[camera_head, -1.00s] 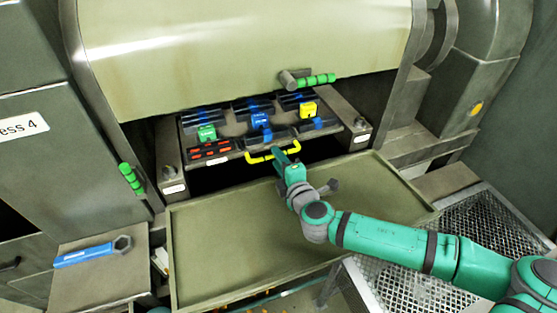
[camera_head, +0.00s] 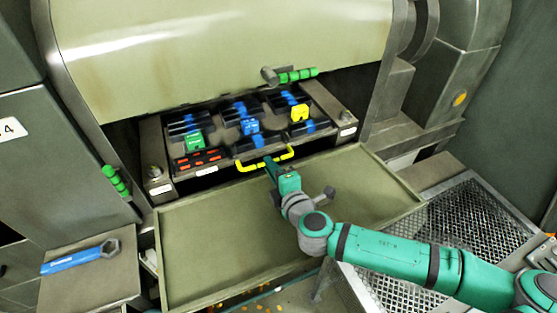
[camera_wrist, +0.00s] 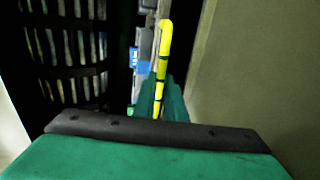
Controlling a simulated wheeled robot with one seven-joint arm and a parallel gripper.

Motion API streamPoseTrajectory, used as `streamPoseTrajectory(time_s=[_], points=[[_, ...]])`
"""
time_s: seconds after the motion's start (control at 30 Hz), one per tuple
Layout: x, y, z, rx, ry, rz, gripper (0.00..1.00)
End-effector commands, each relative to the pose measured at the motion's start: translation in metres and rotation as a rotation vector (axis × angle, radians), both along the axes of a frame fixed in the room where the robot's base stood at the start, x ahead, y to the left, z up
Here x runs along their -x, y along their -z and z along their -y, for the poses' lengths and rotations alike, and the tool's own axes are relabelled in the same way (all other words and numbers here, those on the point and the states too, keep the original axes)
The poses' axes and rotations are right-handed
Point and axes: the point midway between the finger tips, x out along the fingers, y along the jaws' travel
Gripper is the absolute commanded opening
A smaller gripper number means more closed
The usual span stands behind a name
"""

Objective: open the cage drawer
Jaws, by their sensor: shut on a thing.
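The cage drawer (camera_head: 262,142) sits in the opening below the big rounded cover and sticks partly out of it. It holds green, blue and yellow blocks in black compartments with blue pieces. Its yellow handle (camera_head: 246,166) is on the front edge. My gripper (camera_head: 270,164) is shut on the handle near its middle. In the wrist view the yellow handle (camera_wrist: 163,55) runs upright between my green fingers (camera_wrist: 158,100).
A shallow olive tray (camera_head: 225,245) lies below and in front of the drawer. A blue-handled wrench (camera_head: 80,258) lies on a ledge at left. A green-gripped lever (camera_head: 297,75) projects from the cover above. A metal grating (camera_head: 480,225) is at right.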

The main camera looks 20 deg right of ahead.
Motion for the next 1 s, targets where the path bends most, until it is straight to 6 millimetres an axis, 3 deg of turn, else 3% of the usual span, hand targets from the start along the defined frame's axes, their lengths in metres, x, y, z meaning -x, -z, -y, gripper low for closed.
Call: streamPoseTrajectory(time_s=[0.3,0.33,0.4,0.77,1.0], points=[[0.002,0.000,-0.005,-0.003,-0.008,0.000,0.00],[0.002,0.000,-0.005,-0.003,-0.009,0.000,0.13],[0.002,0.000,-0.005,-0.003,-0.009,0.000,0.29],[0.004,-0.001,-0.004,-0.001,-0.007,0.000,0.29],[0.034,-0.007,0.001,-0.003,-0.004,0.001,0.29]])
